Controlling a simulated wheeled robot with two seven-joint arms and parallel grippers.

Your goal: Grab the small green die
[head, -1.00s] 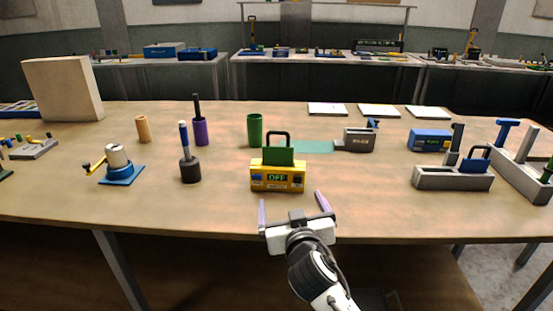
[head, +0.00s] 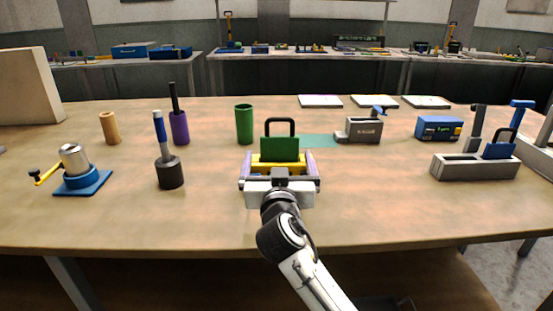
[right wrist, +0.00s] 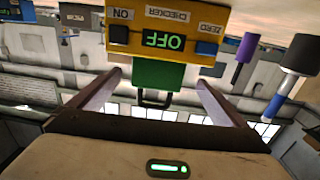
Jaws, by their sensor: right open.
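The small green die, a green block (head: 280,149) with a black loop handle, stands upright on the yellow checker box (head: 264,160). My right gripper (head: 278,164) is open and empty in front of the box, its fingers pointing at it, one to each side. In the right wrist view, upside down, the green block (right wrist: 158,75) with its handle shows between the two spread fingers, apart from both. The yellow box shows there too, with a green OFF display (right wrist: 163,40). My gripper hides the box's front in the head view. My left gripper is not in view.
A green cup (head: 244,124) stands behind left of the box, and a dark-based tool (head: 170,172) farther left. A teal mat (head: 318,141) and a grey device (head: 363,130) lie behind right. A grey tray (head: 465,169) is at right. The table's front strip is bare.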

